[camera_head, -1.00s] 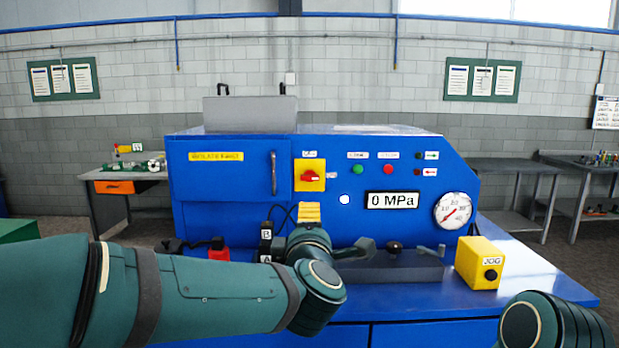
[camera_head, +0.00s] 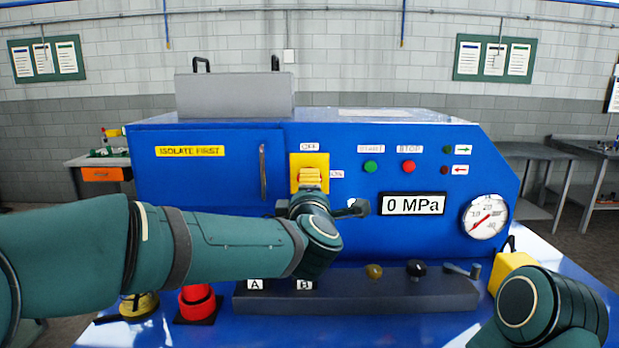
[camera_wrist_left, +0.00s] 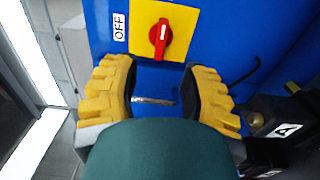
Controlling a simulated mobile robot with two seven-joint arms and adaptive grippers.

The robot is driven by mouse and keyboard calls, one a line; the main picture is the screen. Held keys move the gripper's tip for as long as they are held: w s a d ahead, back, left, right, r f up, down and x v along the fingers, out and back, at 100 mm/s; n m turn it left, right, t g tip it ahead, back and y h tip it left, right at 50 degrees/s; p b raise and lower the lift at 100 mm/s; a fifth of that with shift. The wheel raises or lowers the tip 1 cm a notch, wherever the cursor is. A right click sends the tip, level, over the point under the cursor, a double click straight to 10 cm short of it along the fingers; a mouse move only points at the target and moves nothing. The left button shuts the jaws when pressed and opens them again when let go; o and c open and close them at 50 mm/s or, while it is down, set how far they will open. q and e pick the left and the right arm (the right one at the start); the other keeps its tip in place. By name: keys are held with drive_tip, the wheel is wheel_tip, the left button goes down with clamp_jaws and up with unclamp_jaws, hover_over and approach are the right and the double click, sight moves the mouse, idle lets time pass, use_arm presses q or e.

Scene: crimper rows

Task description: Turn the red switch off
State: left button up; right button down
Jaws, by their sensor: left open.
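The red switch (camera_wrist_left: 160,38) is a rotary knob on a yellow plate (camera_head: 309,158) on the blue machine's front. In the left wrist view its handle lies across the direction of the OFF label (camera_wrist_left: 119,27). In the head view an ON label (camera_head: 337,174) sits right of the plate, and my gripper hides most of the switch. My left gripper (camera_wrist_left: 158,95) is open with yellow ridged fingers; it also shows in the head view (camera_head: 310,178). It faces the panel, and the switch appears just beyond the fingertips, apart from them. My right gripper is out of view.
A green START button (camera_head: 371,167), a red STOP button (camera_head: 408,167), a 0 MPa display (camera_head: 413,204) and a gauge (camera_head: 485,216) lie to the right. A door handle (camera_head: 263,172) is to the left.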

use_arm(q)
drive_tip(key=w, duration=0.9)
drive_tip(key=shift+w, duration=0.2)
clamp_jaws()
